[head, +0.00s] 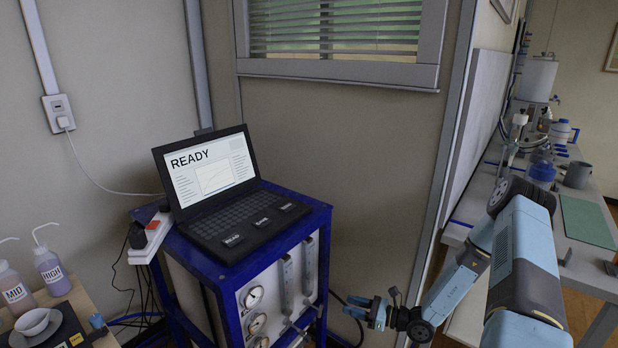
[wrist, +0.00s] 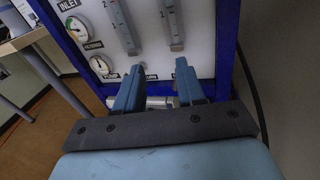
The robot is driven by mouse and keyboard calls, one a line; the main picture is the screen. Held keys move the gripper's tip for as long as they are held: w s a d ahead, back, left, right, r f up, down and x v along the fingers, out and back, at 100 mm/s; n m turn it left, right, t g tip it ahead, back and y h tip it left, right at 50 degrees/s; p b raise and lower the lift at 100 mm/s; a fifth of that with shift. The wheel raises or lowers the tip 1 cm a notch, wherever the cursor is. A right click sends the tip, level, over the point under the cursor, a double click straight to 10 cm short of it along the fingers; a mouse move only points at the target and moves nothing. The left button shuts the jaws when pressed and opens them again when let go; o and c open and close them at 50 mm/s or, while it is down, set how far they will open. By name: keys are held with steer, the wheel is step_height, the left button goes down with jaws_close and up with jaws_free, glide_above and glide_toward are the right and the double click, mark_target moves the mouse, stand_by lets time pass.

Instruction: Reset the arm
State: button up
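My arm reaches down at the right of the head view. My gripper (head: 368,309) is at its low end, right of the blue-framed analyser stand (head: 325,222). In the wrist view my gripper (wrist: 160,72) has its two blue fingers apart, with a clear gap and nothing held. Beyond the fingers is the stand's white front panel (wrist: 205,35) with gauges and flow tubes. A metal fitting (wrist: 160,102) shows low on the panel between the fingers. I cannot tell whether the fingers touch it.
A laptop (head: 215,190) reading "READY" sits on the stand. A side table with wash bottles (head: 50,270) is at left. A bench with a green mat (head: 588,222), a grey mug (head: 577,175) and blue-lidded containers (head: 541,173) is at right, close to my arm.

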steer(key=s+r+n+g+h, duration=0.3)
steer(key=r+n, duration=0.2)
steer(key=r, duration=0.5)
steer(key=s+d+r+n+g+h, duration=0.1)
steer(key=s+r+n+g+h, duration=0.15)
steer(key=r+n, duration=0.55)
steer(key=s+r+n+g+h, duration=0.2)
steer(key=s+r+n+g, duration=0.15)
steer(key=r, duration=0.85)
steer(key=s+d+r+n+t+h, duration=0.3)
steer(key=s+d+r+t+h, duration=0.1)
steer(key=s+r, duration=0.5)
steer(key=s+d+r+n+t+h, duration=0.3)
steer(key=s+r, duration=0.6)
steer(key=r, duration=0.3)
steer(key=shift+d+n+t+h, duration=0.4)
steer(key=shift+d+n+h, duration=0.1)
steer(key=shift+h, duration=0.35)
steer(key=shift+s, duration=0.1)
